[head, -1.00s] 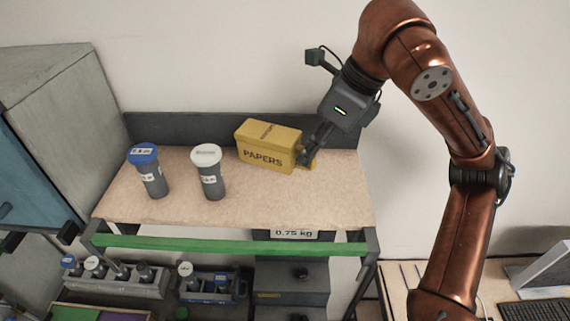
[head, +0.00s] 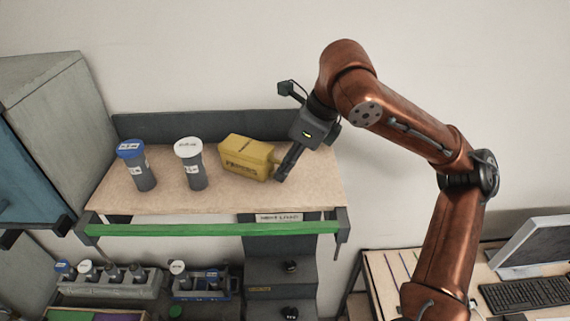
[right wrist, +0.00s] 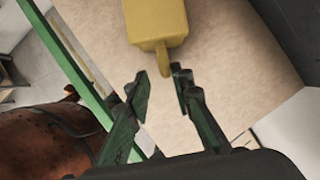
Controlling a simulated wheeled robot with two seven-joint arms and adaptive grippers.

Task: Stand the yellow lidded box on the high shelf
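The yellow lidded box (head: 245,160) lies level on the pale top of the high shelf (head: 240,200), right of two jars, with lettering on its front. Its near end and a small yellow handle (right wrist: 162,58) show in the right wrist view. My right gripper (head: 281,176) is at the right end of the box, low over the shelf top. In the right wrist view my right gripper (right wrist: 160,84) has its fingers apart with nothing between the pads. The handle's tip is just ahead of the fingertips. My left gripper is not in view.
A blue-lidded jar (head: 137,166) and a white-lidded jar (head: 191,165) stand left of the box. A green bar (head: 210,229) runs along the shelf front. Racks of small jars (head: 110,282) stand below. A desk with a keyboard (head: 525,292) is at right.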

